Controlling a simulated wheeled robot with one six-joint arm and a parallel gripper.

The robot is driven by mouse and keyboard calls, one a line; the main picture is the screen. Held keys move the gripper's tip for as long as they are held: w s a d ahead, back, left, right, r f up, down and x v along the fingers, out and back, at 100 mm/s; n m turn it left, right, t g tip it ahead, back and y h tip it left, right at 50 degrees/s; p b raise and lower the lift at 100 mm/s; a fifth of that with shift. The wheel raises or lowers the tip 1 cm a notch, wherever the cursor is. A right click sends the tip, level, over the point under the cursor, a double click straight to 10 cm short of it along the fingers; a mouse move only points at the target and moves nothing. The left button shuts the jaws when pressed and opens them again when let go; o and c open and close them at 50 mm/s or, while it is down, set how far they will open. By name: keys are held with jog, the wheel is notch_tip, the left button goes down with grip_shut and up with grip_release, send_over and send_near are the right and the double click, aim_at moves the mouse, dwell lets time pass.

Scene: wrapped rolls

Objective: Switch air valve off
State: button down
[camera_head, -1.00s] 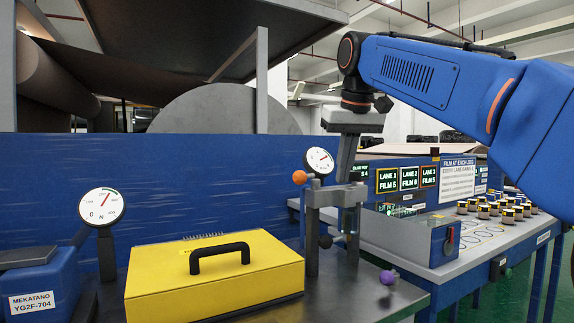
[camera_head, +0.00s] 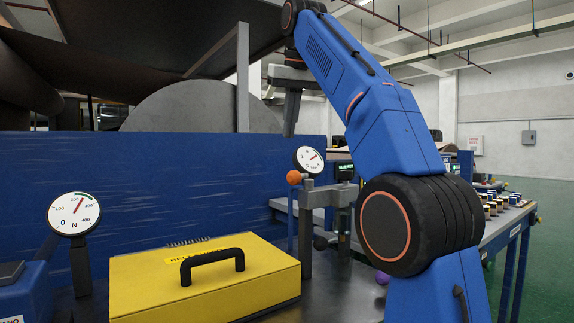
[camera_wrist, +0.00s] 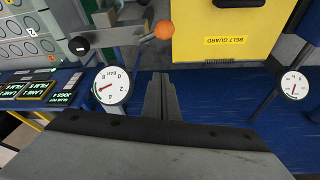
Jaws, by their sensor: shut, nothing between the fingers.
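The valve fitting has an orange ball (camera_head: 294,177) on its lever and a grey post (camera_head: 307,220). A round white pressure gauge (camera_head: 309,160) stands behind it; in the wrist view the gauge (camera_wrist: 110,86) reads "Bar", its red needle off to one side. In the wrist view the orange ball (camera_wrist: 163,29) ends a lever from a grey block. My gripper (camera_head: 288,133) points down above and slightly left of the ball, apart from it. It is shut and empty; its fingers also show in the wrist view (camera_wrist: 160,85).
A yellow belt guard (camera_head: 200,285) with a black handle stands on the dark bench, left of the valve. A force gauge (camera_head: 74,214) marked N stands farther left. A blue panel (camera_head: 150,180) runs behind. My arm hides much of the right-hand bench.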

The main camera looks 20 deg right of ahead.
aim_at(299, 177)
dwell(0.3)
notch_tip(299, 177, down, 10)
jog(key=shift+s, duration=0.3)
dwell(0.7)
